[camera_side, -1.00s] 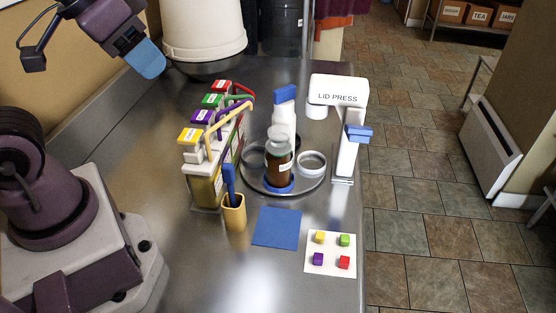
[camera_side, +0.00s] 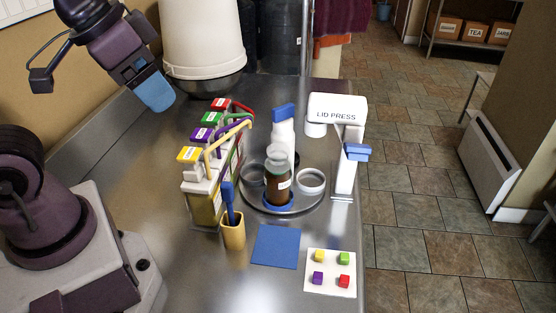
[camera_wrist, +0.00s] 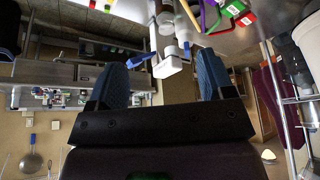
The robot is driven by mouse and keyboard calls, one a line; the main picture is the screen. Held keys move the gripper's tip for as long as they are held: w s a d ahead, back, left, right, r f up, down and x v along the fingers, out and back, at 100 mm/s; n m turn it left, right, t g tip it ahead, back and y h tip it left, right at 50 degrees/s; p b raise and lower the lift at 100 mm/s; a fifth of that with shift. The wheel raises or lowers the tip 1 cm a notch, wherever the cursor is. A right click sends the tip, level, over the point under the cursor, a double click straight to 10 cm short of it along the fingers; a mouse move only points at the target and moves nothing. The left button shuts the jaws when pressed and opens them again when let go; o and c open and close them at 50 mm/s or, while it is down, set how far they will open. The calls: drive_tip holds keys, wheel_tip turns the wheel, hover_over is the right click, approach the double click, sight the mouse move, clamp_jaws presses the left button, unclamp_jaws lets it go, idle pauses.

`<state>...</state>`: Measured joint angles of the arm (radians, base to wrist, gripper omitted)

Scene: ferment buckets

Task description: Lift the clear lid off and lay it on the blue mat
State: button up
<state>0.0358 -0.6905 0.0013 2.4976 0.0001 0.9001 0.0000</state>
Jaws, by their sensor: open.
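A brown jar (camera_side: 278,188) stands upright on a round tray (camera_side: 258,207) at the middle of the bench. A clear, glassy piece (camera_side: 277,156) sits on top of it, seemingly the clear lid; its lower edge is hard to make out. The blue mat (camera_side: 276,246) lies flat and bare in front of the tray. My gripper (camera_side: 157,92) is at the upper left, high and well apart from the jar. In the wrist view my gripper (camera_wrist: 162,78) is open with nothing between its two blue fingers.
A white lid press (camera_side: 338,115) stands behind right, a white bottle (camera_side: 282,132) behind the jar. A yellow cup with a blue tool (camera_side: 232,232) and a card of coloured cubes (camera_side: 331,273) flank the mat.

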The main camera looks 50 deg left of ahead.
drive_tip(key=w+d+f+g, duration=0.2)
drive_tip(key=w+f+g, duration=0.1)
drive_tip(key=w, duration=0.2)
drive_tip(key=n+y, duration=0.5)
drive_tip(key=n, duration=1)
approach(278, 150)
drive_tip(key=shift+g, duration=0.4)
drive_tip(key=x, duration=0.4)
drive_tip(key=shift+w+a+f, duration=0.1)
drive_tip(key=shift+a+f, duration=0.05)
drive_tip(key=shift+a, duration=0.2)
drive_tip(key=shift+h, duration=0.3)
drive_tip(key=shift+w+x, duration=0.15)
drive_tip(key=shift+x, duration=1.3)
drive_tip(key=shift+w+x, duration=0.15)
drive_tip(key=shift+x, duration=1.3)
drive_tip(key=shift+d, duration=0.1)
drive_tip(key=c, duration=1)
